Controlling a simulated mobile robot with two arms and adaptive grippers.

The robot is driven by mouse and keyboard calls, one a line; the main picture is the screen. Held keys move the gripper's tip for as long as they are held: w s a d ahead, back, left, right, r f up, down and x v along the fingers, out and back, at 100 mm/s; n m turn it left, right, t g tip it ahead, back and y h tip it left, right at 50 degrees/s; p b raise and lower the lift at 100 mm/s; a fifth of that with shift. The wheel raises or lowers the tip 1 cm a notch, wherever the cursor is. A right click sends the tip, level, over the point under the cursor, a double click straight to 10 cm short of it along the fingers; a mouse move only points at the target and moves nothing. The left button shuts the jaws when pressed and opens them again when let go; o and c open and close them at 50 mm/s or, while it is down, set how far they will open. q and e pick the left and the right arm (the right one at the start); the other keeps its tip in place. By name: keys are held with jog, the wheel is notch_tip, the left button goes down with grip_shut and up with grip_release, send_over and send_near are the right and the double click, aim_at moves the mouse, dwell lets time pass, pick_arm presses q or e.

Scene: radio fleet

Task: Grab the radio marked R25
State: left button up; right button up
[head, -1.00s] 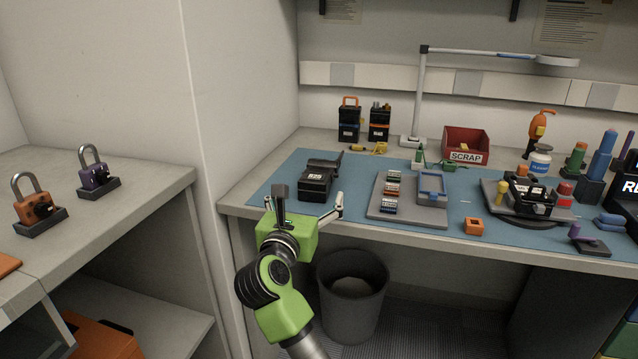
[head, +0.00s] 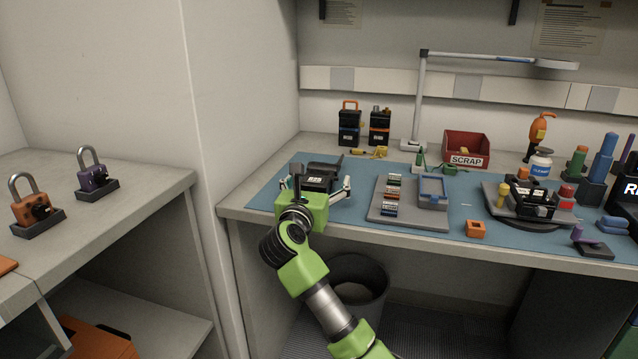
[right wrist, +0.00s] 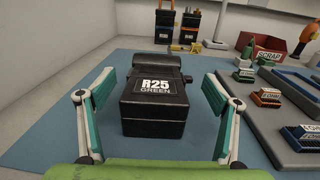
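The radio marked R25 (head: 319,181) is a black box with a white label. It lies on the blue mat at the left end of the bench. In the right wrist view the radio (right wrist: 155,100) shows the label "R25 GREEN" and sits between my fingers. My right gripper (head: 318,187) is open around its near part, with one finger on each side. In the right wrist view the gripper (right wrist: 157,100) shows a gap between each finger and the radio. The radio's far end is partly out of sight behind its body. My left gripper is not in view.
A grey tray (head: 378,214) with small labelled blocks lies right of the radio. A red SCRAP bin (head: 480,146), a lamp (head: 421,100) and two dark battery-like units (head: 349,125) stand behind. Two padlocks (head: 92,170) (head: 32,208) sit on the left counter.

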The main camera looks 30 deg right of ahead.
jog(key=c, duration=1.6)
